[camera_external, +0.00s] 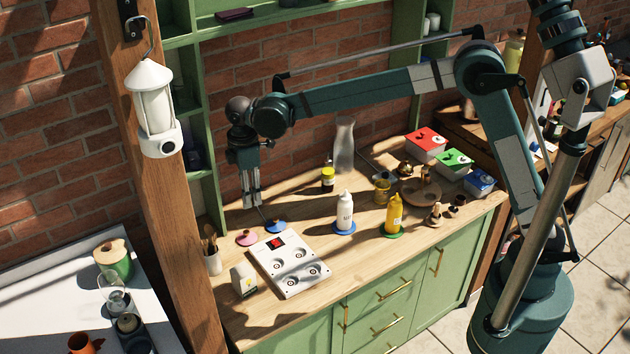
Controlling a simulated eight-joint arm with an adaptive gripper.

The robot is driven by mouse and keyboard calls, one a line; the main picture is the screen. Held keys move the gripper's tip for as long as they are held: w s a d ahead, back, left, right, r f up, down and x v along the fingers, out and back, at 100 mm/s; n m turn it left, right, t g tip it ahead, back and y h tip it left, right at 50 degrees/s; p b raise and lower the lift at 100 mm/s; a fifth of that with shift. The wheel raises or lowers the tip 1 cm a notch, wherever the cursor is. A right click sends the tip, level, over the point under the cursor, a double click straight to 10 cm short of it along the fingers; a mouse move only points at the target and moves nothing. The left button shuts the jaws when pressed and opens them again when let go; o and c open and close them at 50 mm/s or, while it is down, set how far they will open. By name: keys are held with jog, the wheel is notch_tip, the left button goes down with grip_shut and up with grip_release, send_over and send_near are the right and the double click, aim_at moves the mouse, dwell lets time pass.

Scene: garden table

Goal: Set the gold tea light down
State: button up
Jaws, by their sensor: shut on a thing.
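My gripper (252,202) hangs fingers down above the left part of the wooden counter (225,325), in front of the brick wall. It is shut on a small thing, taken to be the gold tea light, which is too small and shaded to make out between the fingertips. The fingertips look above the counter, near the pink lid (247,238) and the blue lid (275,226); the exact height cannot be told.
A white burner plate (290,264) lies in front of the lids. A white bottle (344,211) and a yellow bottle (393,214) stand on coasters to the right. A glass carafe (344,147) and dark jar (328,178) stand behind. A utensil cup (212,262) is at left.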

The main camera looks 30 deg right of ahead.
jog(key=w+d+m, duration=0.2)
jog(key=w+d, duration=0.5)
jog(key=d, duration=0.3)
jog(key=w+d+m, duration=0.3)
jog(key=w+d, duration=0.4)
jog(key=d, duration=0.4)
jog(key=w+d+m, duration=0.2)
jog(key=w+d, duration=0.5)
jog(key=d, duration=0.3)
jog(key=w+d+m, duration=0.3)
jog(key=d, duration=1.6)
jog(key=w+d+m, duration=0.3)
jog(key=d+m, duration=0.1)
jog(key=d, duration=1.5)
notch_tip(320, 180, down, 18)
jog(key=shift+d+b, duration=0.3)
jog(key=shift+d, duration=0.05)
jog(key=shift+f, duration=3.1)
jog(key=shift+f, duration=0.1)
